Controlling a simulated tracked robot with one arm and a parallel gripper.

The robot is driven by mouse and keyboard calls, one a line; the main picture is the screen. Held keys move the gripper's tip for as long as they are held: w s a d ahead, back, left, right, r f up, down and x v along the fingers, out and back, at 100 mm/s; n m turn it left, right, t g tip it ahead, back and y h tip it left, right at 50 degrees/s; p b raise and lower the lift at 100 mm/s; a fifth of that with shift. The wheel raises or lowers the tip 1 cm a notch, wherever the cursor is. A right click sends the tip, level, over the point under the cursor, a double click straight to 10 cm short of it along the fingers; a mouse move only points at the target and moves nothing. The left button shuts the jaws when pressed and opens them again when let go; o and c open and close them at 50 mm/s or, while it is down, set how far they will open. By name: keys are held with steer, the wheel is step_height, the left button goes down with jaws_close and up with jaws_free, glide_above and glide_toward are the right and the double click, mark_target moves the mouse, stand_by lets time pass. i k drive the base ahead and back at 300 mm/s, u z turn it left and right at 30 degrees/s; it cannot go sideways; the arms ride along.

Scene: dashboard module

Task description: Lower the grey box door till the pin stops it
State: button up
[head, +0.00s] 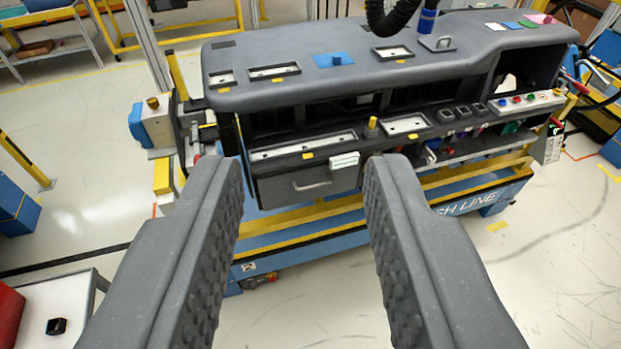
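The grey box door (290,188) is a flat panel low on the front of the grey dashboard module (400,68), left of its middle. It looks upright and closed, with a pale bar handle (312,186) across it. My gripper (303,165) is open and empty. Its two dark, studded fingers reach in from the bottom, one on each side of the door in the picture, and appear well short of it. The right finger overlaps the door's right edge. I cannot make out a stop pin; a yellow knob (371,124) stands on the ledge above the door.
The module rests on a blue and yellow stand (300,238). A black hose (395,18) hangs above. A white table (55,310) stands at lower left. The floor at right is mostly clear.

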mark_target(285, 189)
steer(key=i, duration=0.85)
steer(key=z, duration=0.05)
